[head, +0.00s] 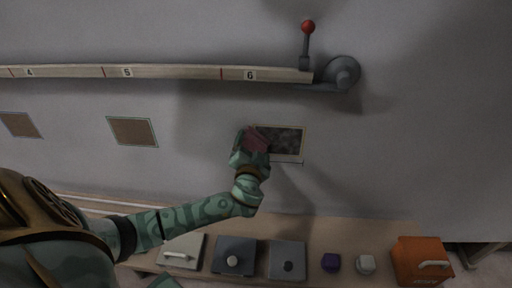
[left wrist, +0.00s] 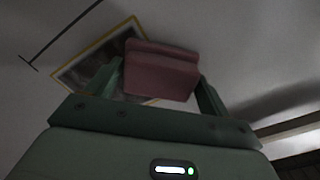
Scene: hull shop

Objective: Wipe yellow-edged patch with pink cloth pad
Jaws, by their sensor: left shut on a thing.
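The yellow-edged patch (head: 285,141) is a dark, smudged rectangle on the grey wall. Its yellow edge also shows in the left wrist view (left wrist: 75,65), where the pad hides part of it. My left gripper (head: 251,146) is shut on the pink cloth pad (head: 257,139) at the left end of the patch. In the left wrist view the pink pad (left wrist: 162,72) sits between the two green fingers and overlaps the patch. I cannot tell whether the pad touches the wall. My right gripper is not in view.
A rail (head: 180,72) with numbered marks runs above the patch, ending at a red-knobbed lever (head: 307,28). Two brown patches (head: 132,131) (head: 20,125) are to the left.

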